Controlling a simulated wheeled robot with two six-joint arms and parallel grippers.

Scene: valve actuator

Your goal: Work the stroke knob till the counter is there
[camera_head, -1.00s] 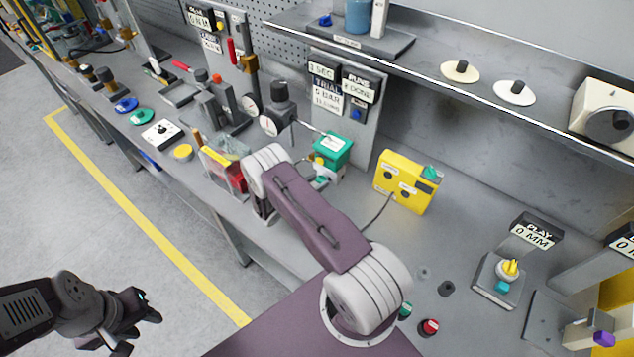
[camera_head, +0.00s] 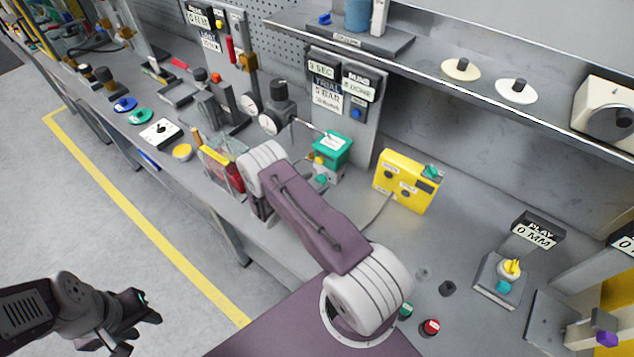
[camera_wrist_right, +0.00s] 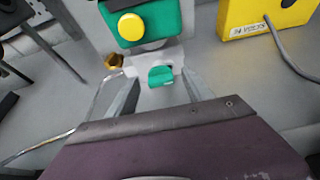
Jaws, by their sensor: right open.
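A green actuator box (camera_head: 332,147) stands on a grey base below the gauge panel. A yellow button (camera_wrist_right: 131,27) is on its face in the right wrist view. A small teal knob (camera_wrist_right: 160,76) sticks out below it; it also shows in the head view (camera_head: 321,180). I cannot read which knob is labelled stroke. My right gripper (camera_wrist_right: 160,94) is open, with one finger on each side of the teal knob; contact is not visible. In the head view my right arm hides its fingers. My left gripper (camera_head: 143,306) hangs over the floor, apart from the bench.
A yellow meter box (camera_head: 406,182) with a cable stands right of the actuator. A panel with small displays (camera_head: 343,92) is behind it. A clear box with red parts (camera_head: 225,165) is left of my right arm. A block with a yellow knob (camera_head: 509,268) stands at right.

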